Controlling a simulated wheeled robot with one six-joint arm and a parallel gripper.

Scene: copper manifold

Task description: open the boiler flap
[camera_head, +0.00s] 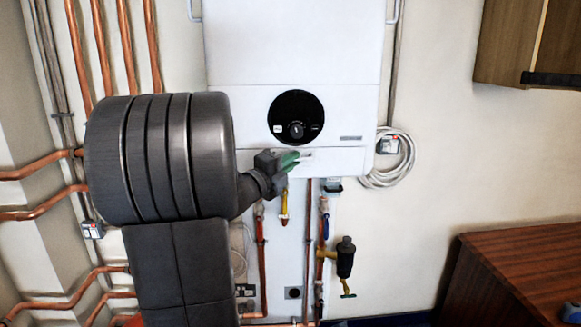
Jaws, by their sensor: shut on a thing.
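The white boiler (228,45) hangs on the wall with a round black dial panel (297,117) on its front. The boiler flap (340,160) is the white strip along the boiler's bottom, below a thin seam, and it looks flush with the front. A small handle (307,155) sits near its middle. My gripper (291,160), with green fingertips, reaches in from the left and is shut at the handle of the flap. My arm and gripper hide the flap's left part and the exact grip.
Copper pipes (104,48) run down the left wall. Valves, including a yellow one (284,207), and pipes hang below the boiler. A coiled white cable (400,160) hangs to its right. A wooden cabinet (530,45) and a wooden worktop (525,260) stand at right.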

